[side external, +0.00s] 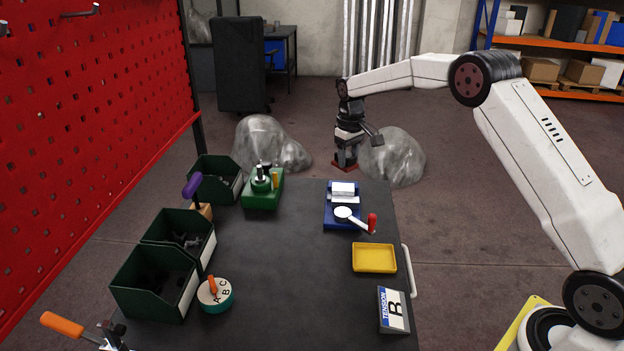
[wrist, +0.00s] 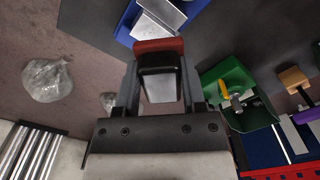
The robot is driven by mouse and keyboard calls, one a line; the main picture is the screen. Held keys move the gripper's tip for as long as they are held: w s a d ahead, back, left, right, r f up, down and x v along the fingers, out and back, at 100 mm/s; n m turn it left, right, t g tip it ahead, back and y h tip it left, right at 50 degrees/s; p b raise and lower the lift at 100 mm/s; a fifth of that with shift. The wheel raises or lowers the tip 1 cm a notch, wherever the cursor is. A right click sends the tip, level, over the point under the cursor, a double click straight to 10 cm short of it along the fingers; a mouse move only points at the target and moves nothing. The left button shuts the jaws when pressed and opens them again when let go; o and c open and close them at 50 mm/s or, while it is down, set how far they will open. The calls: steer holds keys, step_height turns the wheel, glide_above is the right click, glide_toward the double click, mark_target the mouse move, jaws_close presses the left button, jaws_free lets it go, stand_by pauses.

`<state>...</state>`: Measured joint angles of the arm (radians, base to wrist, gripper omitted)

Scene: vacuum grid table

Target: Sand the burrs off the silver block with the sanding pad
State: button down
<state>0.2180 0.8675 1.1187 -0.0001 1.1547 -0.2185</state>
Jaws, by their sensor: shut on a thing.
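The sanding pad (side external: 345,167) has a red base and a dark body. My gripper (side external: 347,152) is shut on it and holds it in the air near the far edge of the table, behind the blue fixture. In the wrist view the pad (wrist: 159,46) sits between the fingers of my gripper (wrist: 160,80), its red part outermost. The silver block (side external: 343,189) lies in the blue fixture (side external: 330,217) at the far right of the table. The block (wrist: 165,12) also shows at the top of the wrist view, apart from the pad. Burrs are too small to make out.
A clamp with a red handle (side external: 372,222) stands at the fixture's near side. A green device (side external: 262,198) is left of it. A yellow tray (side external: 374,258) and a label stand (side external: 393,310) are nearer. Dark green bins (side external: 155,290) line the left. The table's middle is clear.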

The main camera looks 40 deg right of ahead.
mark_target(346, 184)
steer(key=shift+f, duration=3.4)
steer(key=shift+w+d+f, duration=0.3)
steer(key=shift+f, duration=0.25)
steer(key=shift+w+d+f, duration=0.15)
steer(key=shift+w+d, duration=0.95)
steer(key=shift+d, duration=0.05)
steer(key=shift+s+a, duration=1.4)
steer(key=shift+a, duration=0.05)
steer(key=shift+r, duration=4.15)
